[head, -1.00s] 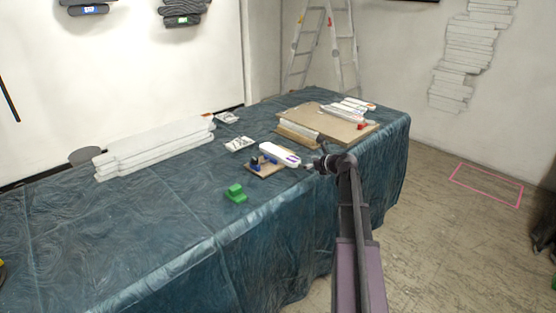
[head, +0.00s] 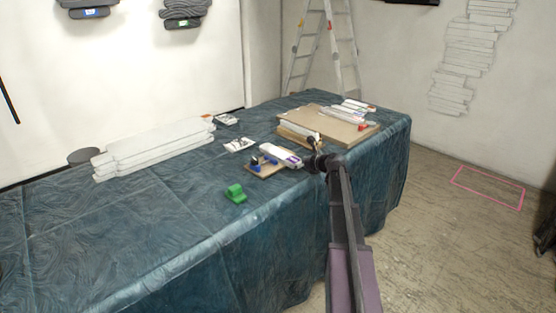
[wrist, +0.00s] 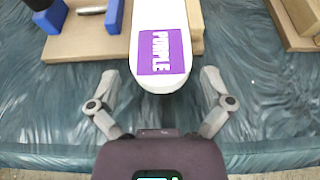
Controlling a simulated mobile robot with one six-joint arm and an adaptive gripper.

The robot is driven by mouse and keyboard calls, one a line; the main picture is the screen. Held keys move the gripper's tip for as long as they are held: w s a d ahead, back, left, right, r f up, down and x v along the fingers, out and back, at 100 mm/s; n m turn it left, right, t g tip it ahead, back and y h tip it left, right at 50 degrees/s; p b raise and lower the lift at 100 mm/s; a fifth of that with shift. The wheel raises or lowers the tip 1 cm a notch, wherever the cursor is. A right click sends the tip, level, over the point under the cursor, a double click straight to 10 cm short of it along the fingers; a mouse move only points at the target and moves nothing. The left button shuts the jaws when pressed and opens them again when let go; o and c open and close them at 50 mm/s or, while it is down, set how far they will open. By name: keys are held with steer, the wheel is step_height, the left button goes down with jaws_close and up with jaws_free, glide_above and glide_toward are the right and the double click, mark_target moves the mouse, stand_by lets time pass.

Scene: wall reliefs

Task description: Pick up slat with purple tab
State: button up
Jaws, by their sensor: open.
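The white slat with the purple tab (head: 283,155) lies on a small wooden stand on the table in the head view. In the wrist view the rounded near end of this slat (wrist: 158,82) shows, with a purple label reading "PURPLE" (wrist: 161,52). My gripper (wrist: 160,92) is open, with one finger on each side of the slat's end and a gap on both sides. In the head view my gripper (head: 310,159) is at the slat's right end. The slat's far end is out of the wrist view.
The wooden stand (wrist: 88,38) carries blue blocks (wrist: 52,15). A board (head: 335,125) with other slats lies behind, to the right. The cloth between is mostly clear.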

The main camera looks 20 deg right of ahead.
steer(key=shift+w+a+f, duration=0.2)
steer(key=shift+w, duration=0.3)
steer(key=c, duration=1)
